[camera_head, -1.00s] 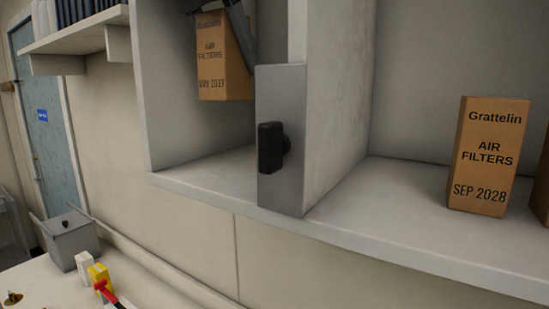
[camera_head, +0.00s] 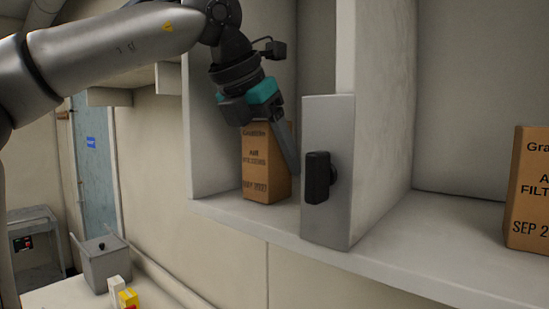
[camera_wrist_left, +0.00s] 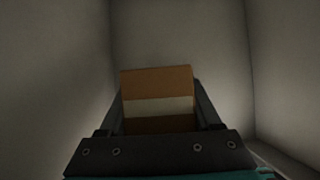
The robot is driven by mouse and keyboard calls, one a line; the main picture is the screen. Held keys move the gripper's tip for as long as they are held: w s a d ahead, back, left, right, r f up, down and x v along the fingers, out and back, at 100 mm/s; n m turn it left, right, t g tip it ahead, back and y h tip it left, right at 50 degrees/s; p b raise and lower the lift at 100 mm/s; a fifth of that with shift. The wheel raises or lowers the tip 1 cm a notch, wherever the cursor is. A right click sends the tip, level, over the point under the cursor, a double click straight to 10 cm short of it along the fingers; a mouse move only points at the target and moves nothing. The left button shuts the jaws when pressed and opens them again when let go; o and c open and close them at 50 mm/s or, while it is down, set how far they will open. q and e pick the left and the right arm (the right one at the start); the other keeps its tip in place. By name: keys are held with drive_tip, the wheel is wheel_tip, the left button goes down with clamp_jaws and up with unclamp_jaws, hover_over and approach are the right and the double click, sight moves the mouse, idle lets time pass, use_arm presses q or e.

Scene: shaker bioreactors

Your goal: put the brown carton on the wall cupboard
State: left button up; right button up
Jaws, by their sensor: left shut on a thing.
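The brown carton (camera_head: 262,172), lettered with "MAY 2027", is upright in the left compartment of the wall cupboard (camera_head: 232,210). Its bottom is at the cupboard floor; I cannot tell for sure whether it touches. My left gripper (camera_head: 268,130) is shut on the carton from above, with one finger showing along its right side. In the left wrist view the carton's top (camera_wrist_left: 157,82) shows between the two fingers (camera_wrist_left: 158,108). My right gripper is not in view.
A grey door panel with a black handle (camera_head: 317,178) stands just right of the carton. Another brown carton (camera_head: 530,190), marked "SEP 2", is in the right compartment. A grey lidded box (camera_head: 107,262) and a yellow item (camera_head: 129,298) are on the counter below.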

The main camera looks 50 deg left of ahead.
use_arm(q)
drive_tip(key=o, duration=1.5)
drive_tip(key=shift+f, duration=0.1)
drive_tip(key=v, duration=1.2)
drive_tip(key=shift+d+r, duration=0.1)
drive_tip(key=shift+r, duration=0.15)
